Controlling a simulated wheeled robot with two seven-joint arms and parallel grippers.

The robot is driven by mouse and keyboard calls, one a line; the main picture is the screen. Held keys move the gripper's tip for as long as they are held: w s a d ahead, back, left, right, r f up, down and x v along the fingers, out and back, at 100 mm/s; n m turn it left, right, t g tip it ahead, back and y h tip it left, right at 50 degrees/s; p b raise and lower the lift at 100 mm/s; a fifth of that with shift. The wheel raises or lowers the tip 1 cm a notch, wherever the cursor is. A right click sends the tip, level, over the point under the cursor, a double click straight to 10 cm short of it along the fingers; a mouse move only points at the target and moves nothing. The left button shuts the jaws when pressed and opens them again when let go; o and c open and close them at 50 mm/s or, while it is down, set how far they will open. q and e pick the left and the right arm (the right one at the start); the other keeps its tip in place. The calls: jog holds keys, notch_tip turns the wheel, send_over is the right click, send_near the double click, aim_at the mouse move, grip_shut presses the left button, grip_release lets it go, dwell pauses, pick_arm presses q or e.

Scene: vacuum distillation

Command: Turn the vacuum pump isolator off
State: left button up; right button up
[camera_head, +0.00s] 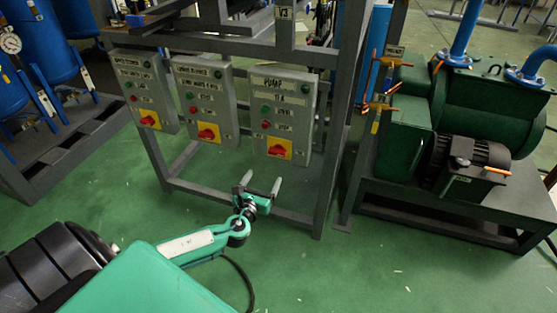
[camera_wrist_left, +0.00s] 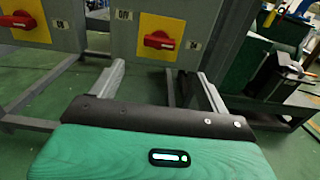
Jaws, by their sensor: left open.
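Three grey control boxes hang in a row on a metal frame in the head view. The right box (camera_head: 297,95), with a handwritten label that seems to read "PUMP", carries a red rotary isolator (camera_head: 278,150) on a yellow plate. In the left wrist view a red isolator handle (camera_wrist_left: 159,40) lies level, with an "OFF" mark at its upper left. My left gripper (camera_head: 260,184) is open and empty, below and a little in front of the right box, apart from it. Its two fingers (camera_wrist_left: 158,82) point toward the box. My right gripper is not in view.
The middle box (camera_head: 207,88) and left box (camera_head: 141,80) have similar red switches. The grey frame post (camera_head: 335,120) stands just right of the right box. A green pump (camera_head: 480,110) sits on a stand at the right. Green floor in front is clear.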

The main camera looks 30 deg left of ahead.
aim_at(276, 155)
pick_arm(q)
jog(key=b+x, duration=0.1)
jog(key=x, duration=1)
jog(key=shift+a, duration=0.1)
jog(key=shift+w+a+b, duration=0.2)
jog(key=shift+w+b, duration=0.1)
jog(key=shift+w, duration=0.4)
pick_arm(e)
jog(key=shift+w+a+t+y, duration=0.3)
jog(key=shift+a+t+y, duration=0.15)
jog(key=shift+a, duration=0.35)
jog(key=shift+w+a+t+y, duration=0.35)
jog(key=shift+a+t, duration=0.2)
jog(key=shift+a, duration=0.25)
pick_arm(q)
jog(key=c, duration=1)
